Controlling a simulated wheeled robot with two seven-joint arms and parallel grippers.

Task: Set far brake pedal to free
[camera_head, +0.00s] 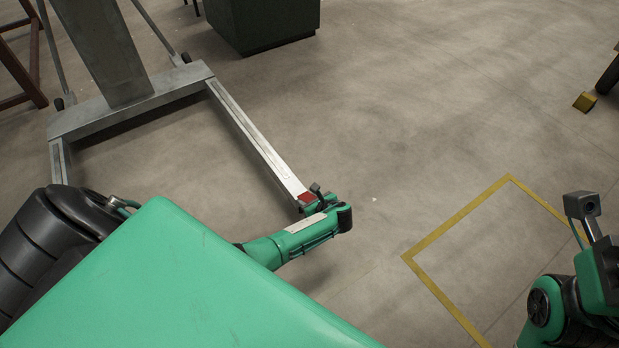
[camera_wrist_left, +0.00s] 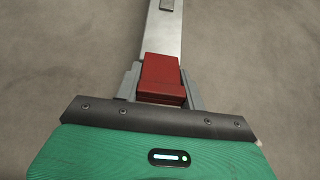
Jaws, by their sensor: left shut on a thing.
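A red brake pedal (camera_head: 306,197) sits at the near end of a long grey metal leg (camera_head: 250,135) on the floor. In the left wrist view the red pedal (camera_wrist_left: 162,72) lies between the grey fingers of my left gripper (camera_wrist_left: 162,84), one finger along each side. The gripper is shut on the pedal, and the metal leg runs straight away beyond it. In the head view my left gripper (camera_head: 308,205) is at the pedal, with its fingers mostly hidden. My right arm shows at the lower right, but I do not make out its gripper fingers.
The leg belongs to a grey stand with a crossbar (camera_head: 135,103) and upright post. A dark green cabinet (camera_head: 262,22) stands behind. The middle floor is clear.

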